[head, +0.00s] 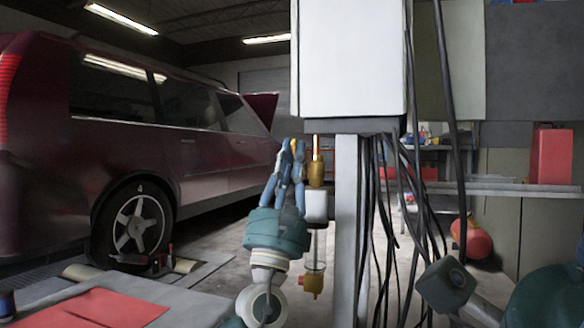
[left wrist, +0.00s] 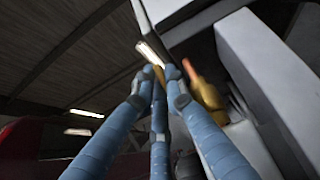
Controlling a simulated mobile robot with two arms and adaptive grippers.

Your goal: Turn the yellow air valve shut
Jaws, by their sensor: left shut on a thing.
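The yellow air valve (head: 293,146) shows only as a small yellow piece between the fingertips of my left gripper (head: 291,150). A brass fitting (head: 316,165) with a thin upright stem stands just right of the fingers, beside a grey post. In the left wrist view the blue fingers of my left gripper (left wrist: 158,88) close together around a yellow-brown piece (left wrist: 159,73). The brass fitting (left wrist: 205,92) shows to their right, with a red tip near it. The fingers hide most of the valve, so its angle cannot be told. My right gripper's fingers are not in view.
A white cabinet (head: 350,58) hangs above the grey post (head: 346,220). Black cables (head: 391,205) hang to the post's right. A white filter unit (head: 316,206) with a yellow lower end sits below the fitting. A dark red car (head: 150,125) stands left; a table with red sheets is front left.

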